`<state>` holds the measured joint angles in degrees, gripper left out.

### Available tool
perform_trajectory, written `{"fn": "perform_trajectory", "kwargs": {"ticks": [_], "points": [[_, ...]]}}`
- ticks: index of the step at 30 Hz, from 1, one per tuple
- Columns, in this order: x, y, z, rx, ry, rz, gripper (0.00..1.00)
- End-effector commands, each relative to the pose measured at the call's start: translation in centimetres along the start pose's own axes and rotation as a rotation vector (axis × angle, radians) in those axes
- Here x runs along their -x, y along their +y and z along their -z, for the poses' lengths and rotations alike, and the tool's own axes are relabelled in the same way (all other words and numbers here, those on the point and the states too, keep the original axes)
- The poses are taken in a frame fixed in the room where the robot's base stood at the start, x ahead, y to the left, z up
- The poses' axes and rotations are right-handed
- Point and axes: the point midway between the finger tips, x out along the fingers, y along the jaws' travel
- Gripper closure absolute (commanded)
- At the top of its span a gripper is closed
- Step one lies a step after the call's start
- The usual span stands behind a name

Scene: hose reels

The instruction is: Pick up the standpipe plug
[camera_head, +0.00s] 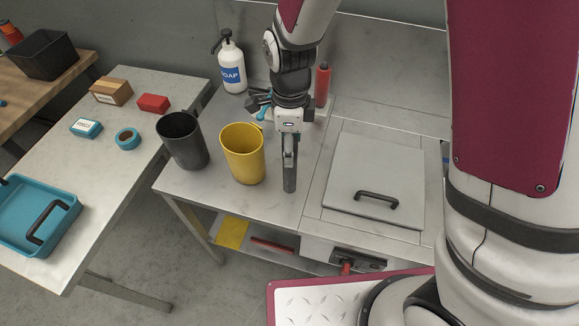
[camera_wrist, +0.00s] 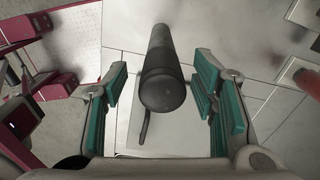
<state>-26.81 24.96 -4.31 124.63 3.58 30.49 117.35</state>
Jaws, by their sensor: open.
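A dark grey cylinder, which I take for the standpipe plug (camera_head: 290,178), stands upright on the worktop (camera_head: 262,200), just right of the yellow cup. My gripper (camera_head: 289,150) points down over it. In the wrist view the plug (camera_wrist: 163,88) rises towards the camera with its rounded end nearest. The open teal-padded fingers (camera_wrist: 160,80) are on either side of it, with a gap to each. The plug's upper part is partly hidden by the gripper in the head view.
The yellow cup (camera_head: 243,155) and a dark grey cup (camera_head: 182,140) stand close on the left. A soap bottle (camera_head: 231,66) and a red bottle (camera_head: 322,83) stand behind. A hatch lid (camera_head: 375,165) with a dark handle (camera_head: 377,200) lies right of the plug.

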Motion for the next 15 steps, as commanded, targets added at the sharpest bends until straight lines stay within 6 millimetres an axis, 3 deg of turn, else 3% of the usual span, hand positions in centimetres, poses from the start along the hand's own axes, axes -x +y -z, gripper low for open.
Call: {"fn": "perform_trajectory", "kwargs": {"ticks": [7, 15], "points": [[-3.3, -0.1, 0.1, 0.0, 0.002, -0.004, 0.47], [-4.1, -0.2, 0.0, 0.001, 0.0, 0.0, 0.47]]}}
